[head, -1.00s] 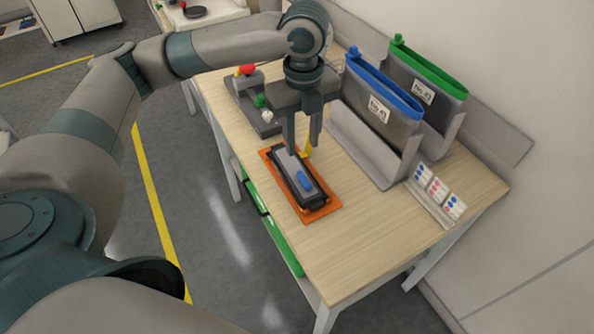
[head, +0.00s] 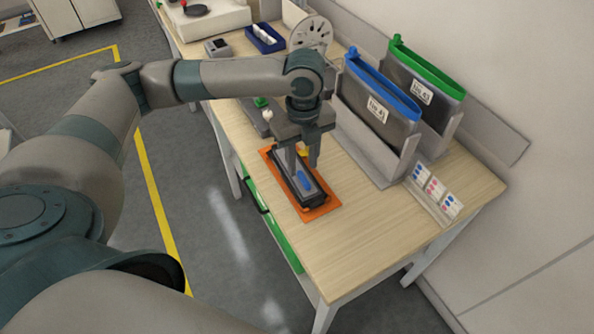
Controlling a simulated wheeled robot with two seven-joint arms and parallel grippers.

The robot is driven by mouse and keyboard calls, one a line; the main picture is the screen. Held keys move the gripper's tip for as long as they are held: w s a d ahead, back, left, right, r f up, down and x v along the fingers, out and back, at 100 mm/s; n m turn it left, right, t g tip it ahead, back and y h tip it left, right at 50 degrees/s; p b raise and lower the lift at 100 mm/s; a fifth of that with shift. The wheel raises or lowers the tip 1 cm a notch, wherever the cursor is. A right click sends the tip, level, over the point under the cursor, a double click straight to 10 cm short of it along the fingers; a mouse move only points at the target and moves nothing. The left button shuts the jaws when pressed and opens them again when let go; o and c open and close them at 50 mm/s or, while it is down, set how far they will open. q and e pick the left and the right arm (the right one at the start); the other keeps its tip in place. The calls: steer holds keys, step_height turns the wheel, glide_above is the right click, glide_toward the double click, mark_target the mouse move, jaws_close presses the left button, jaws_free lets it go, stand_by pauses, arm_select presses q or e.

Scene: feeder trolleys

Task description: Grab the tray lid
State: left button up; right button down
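A dark tray (head: 318,200) with a grey lid (head: 293,181) on it lies on an orange mat (head: 331,205) on the wooden table. A blue piece (head: 304,181), like a handle, stands on the lid. My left gripper (head: 302,168) points down over the far half of the lid. Its two fingers are apart, and I see nothing held between them. Its fingertips are low, close to the lid; I cannot tell whether they touch it. The gripper hides the lid's far end. My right gripper is not in view.
A small yellow part (head: 303,151) shows behind the fingers. Bins with a blue rim (head: 384,86) and a green rim (head: 430,66) stand to the right. A card stand (head: 433,192) sits at the right edge. The near tabletop is clear.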

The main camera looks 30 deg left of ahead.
mark_target(303, 177)
arm_select(q)
steer(key=shift+d+f+p, duration=0.1)
steer(key=shift+f+p, duration=0.55)
steer(key=shift+f, duration=1.6)
jaws_close()
